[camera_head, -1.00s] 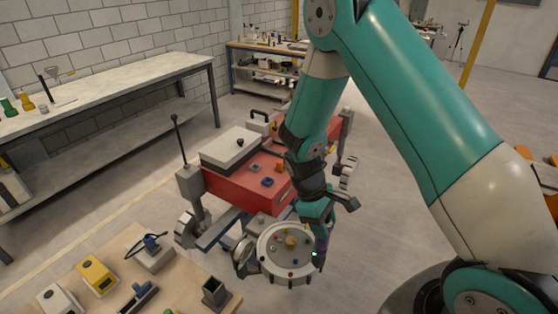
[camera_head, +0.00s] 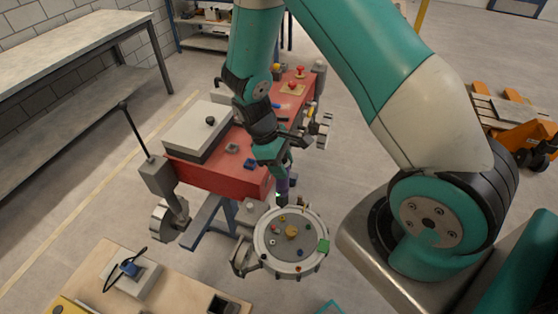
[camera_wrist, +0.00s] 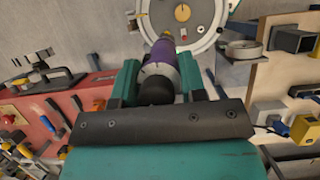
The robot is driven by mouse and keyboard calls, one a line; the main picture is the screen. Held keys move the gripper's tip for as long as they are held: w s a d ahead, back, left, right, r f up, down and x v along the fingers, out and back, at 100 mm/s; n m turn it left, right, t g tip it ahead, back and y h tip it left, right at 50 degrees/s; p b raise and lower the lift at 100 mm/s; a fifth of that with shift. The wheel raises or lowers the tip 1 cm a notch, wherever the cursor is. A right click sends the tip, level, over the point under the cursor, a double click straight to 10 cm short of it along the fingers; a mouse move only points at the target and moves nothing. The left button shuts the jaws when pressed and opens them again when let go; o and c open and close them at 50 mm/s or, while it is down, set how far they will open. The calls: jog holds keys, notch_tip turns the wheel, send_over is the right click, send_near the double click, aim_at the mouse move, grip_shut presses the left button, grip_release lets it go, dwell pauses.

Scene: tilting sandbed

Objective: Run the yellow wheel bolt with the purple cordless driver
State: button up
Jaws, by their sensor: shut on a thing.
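My gripper (camera_head: 281,176) is shut on the purple cordless driver (camera_head: 283,187). In the wrist view the driver's purple body (camera_wrist: 160,62) lies between the two teal fingers of my gripper (camera_wrist: 159,78), its far end toward the wheel. The round grey wheel (camera_head: 267,254) lies face up with small coloured bolts around a gold hub. A small yellow bolt (camera_head: 283,218) shows near the wheel's far edge. The driver is above and beyond that edge; I cannot tell whether its tip touches anything. The wheel also shows in the wrist view (camera_wrist: 209,22).
A red machine body (camera_head: 215,176) stands just behind and left of my gripper. A wooden table (camera_head: 190,293) with fixtures is front left.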

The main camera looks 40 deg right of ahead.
jog(key=shift+f+b, duration=1.9)
jog(key=shift+f, duration=0.9)
jog(key=shift+s+f, duration=0.15)
jog(key=shift+f, duration=0.5)
dwell(1.1)
